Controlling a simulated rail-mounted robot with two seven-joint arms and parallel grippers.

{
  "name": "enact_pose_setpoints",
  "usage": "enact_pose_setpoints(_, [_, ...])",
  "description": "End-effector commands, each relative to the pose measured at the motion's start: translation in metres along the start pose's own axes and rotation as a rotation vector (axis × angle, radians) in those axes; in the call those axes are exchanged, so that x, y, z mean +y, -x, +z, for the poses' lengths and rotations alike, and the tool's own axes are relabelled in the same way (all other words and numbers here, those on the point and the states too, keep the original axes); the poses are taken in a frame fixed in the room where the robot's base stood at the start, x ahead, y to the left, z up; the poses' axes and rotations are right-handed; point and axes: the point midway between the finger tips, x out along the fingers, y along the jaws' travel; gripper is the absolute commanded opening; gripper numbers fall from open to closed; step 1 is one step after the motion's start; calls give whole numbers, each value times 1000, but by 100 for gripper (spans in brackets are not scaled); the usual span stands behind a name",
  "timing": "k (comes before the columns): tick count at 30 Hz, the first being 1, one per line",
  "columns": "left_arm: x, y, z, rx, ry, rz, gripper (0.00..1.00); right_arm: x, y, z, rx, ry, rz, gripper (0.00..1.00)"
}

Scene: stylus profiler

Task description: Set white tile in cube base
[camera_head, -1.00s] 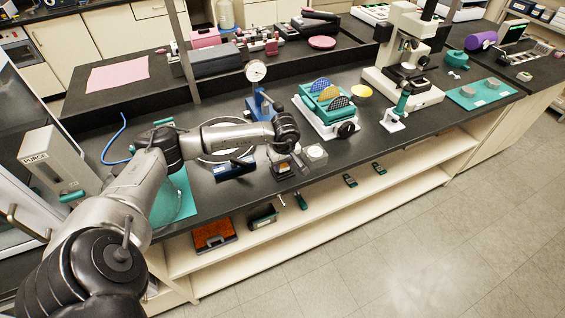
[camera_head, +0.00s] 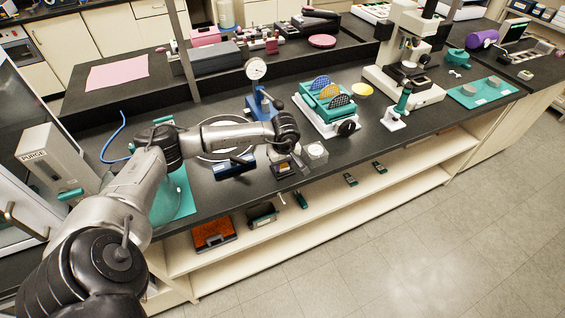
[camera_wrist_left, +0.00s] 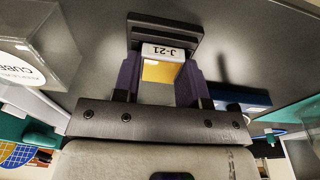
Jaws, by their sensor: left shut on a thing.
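My left gripper (camera_wrist_left: 160,78) is shut on a small white tile (camera_wrist_left: 162,52) marked J-21, with a yellow patch below the mark. Its two purple fingers press the tile's sides. A black stepped base (camera_wrist_left: 167,27), which looks like the cube base, lies just beyond the tile's marked edge. I cannot tell whether the tile touches it or sits in it. In the head view my left gripper (camera_head: 283,160) points down over the black base (camera_head: 279,172) near the bench's front edge and partly hides it. My right gripper is not in view.
A clear box (camera_head: 315,152) stands close right of the base; it also shows in the left wrist view (camera_wrist_left: 40,45) with a CUBE label. A blue block (camera_head: 235,166) lies to the left. A teal rack with round discs (camera_head: 326,105) stands behind right.

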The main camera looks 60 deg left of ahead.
Motion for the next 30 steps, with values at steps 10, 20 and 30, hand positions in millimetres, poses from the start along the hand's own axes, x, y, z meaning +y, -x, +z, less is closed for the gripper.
enact_pose_setpoints(10, [0, 3, -1, 1, 0, 0, 0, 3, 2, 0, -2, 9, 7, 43])
enact_pose_setpoints(20, [0, 12, -2, 0, 0, -1, 0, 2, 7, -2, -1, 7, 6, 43])
enact_pose_setpoints(30, [0, 12, -2, 0, 0, -1, 25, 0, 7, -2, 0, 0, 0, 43])
